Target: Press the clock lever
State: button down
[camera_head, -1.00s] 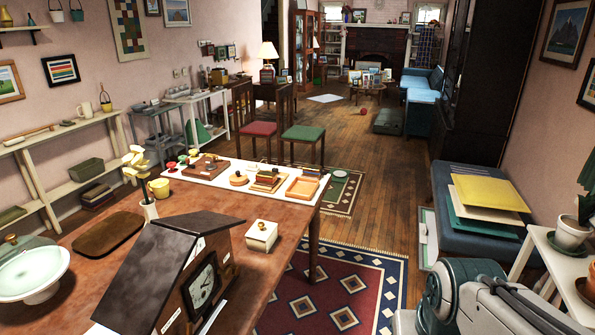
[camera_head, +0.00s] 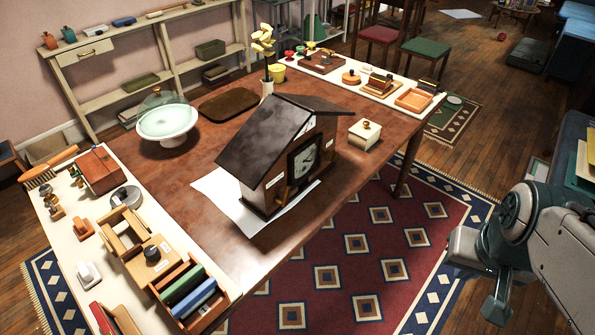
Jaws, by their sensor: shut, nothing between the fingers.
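The clock (camera_head: 276,155) is a dark wooden house shape with a pitched brown roof. It stands upright near the middle of the brown table, on a white sheet (camera_head: 222,192). I cannot make out the lever for certain at this size. Part of my arm is at the right edge, beyond the table's right side and apart from the clock.
A glass-domed cake stand (camera_head: 166,122) and a lidded white box (camera_head: 364,134) flank the clock. A yellow flower vase (camera_head: 267,88) stands behind. Trays and small items fill the white strip (camera_head: 75,253) at the left. Patterned rug (camera_head: 350,245) lies open right of the table.

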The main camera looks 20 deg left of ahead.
aim_at(284, 202)
jog(key=u, duration=1.6)
jog(key=i, duration=0.4)
jog(key=u, duration=0.05)
